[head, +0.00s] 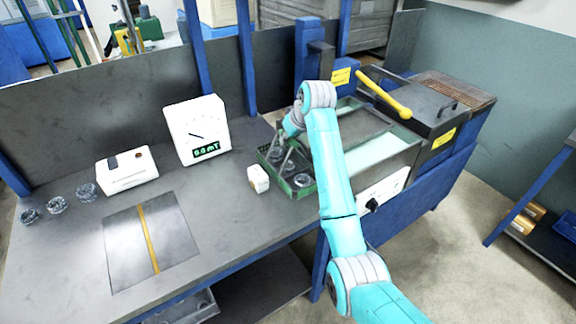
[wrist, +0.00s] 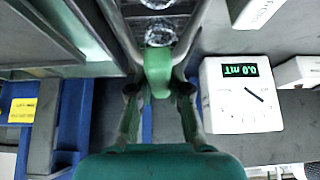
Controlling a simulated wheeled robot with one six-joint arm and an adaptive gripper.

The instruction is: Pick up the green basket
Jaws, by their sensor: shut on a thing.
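The green basket (head: 303,189) is on the grey bench just left of the grinder, with shiny metal rings inside it. My gripper (head: 287,150) reaches down over the basket from above, and my arm covers part of its right side. In the wrist view my gripper (wrist: 158,88) is shut on a green upright part of the basket (wrist: 158,66), between the two fingers. Rings show just beyond it. I cannot tell whether the basket's bottom touches the bench.
A white dial gauge (head: 197,130), a white box (head: 126,170) and several loose rings (head: 57,205) are farther left. A dark plate (head: 150,243) lies in front.

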